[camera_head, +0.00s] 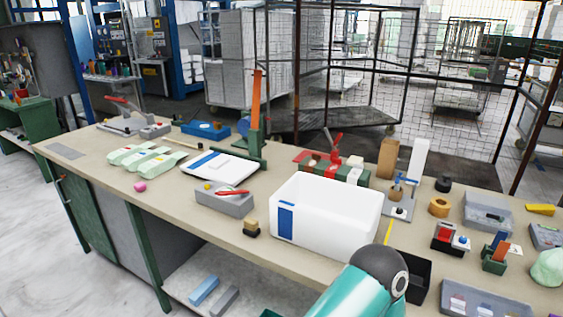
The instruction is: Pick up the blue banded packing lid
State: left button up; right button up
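A flat white lid with a blue band (228,167) lies on the workbench, left of the middle. It sits close to the base of a green stand with an upright orange lever (256,98). A white open box with a blue band (333,222) stands to its right on the bench. A grey block with a red-handled tool on top (224,201) is in front of the lid. Neither gripper shows. Only a teal arm link of mine with a dark joint comes in at the bottom, in front of the box.
The bench (178,215) has free room along its front left edge. Trays and small tools crowd the right side. A wire cage (345,70) stands behind the bench.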

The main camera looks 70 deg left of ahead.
aim_at(225, 169)
jog(key=z, duration=0.15)
jog(key=k, duration=1.8)
jog(key=u, duration=0.1)
jog(key=i, duration=0.1)
jog(key=u, duration=2.75)
jog(key=i, duration=1)
jog(key=z, duration=0.4)
